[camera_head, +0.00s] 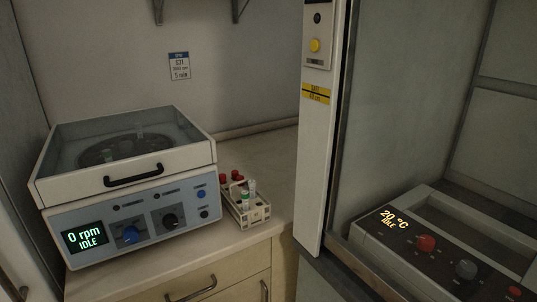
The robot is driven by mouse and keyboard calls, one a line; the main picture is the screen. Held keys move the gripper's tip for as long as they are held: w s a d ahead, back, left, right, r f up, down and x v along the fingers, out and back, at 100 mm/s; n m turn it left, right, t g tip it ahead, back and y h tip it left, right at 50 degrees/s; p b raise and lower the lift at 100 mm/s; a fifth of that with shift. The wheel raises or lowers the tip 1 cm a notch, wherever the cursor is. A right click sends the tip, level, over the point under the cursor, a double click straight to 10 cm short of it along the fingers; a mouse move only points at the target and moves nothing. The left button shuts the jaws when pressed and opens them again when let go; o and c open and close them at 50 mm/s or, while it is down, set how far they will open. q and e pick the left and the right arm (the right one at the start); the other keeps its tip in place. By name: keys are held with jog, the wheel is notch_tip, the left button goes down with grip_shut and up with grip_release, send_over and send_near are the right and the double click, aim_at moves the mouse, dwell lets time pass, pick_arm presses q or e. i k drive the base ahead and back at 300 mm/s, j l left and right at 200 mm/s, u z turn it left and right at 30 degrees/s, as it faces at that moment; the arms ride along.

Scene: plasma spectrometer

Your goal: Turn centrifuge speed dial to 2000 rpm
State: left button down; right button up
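The centrifuge (65,222) stands on the counter at the left, with its see-through lid down over a rotor (124,148). Its display (84,238) reads "0 rpm IDLE". To the right of the display on the front panel are a blue dial (130,235) and a black dial (170,221). The dial labels are too small to read, so I cannot tell which one sets the speed. Neither of my grippers can be made out in this view.
A rack (248,214) with several tubes stands right of the centrifuge. A tall white post (318,150) separates the counter from a bay with a heater unit (440,240) reading "20 °C IDLE". A sign (179,66) hangs on the wall. Drawers lie below the counter.

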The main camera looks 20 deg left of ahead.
aim_at(130, 234)
jog(key=u, duration=1.45)
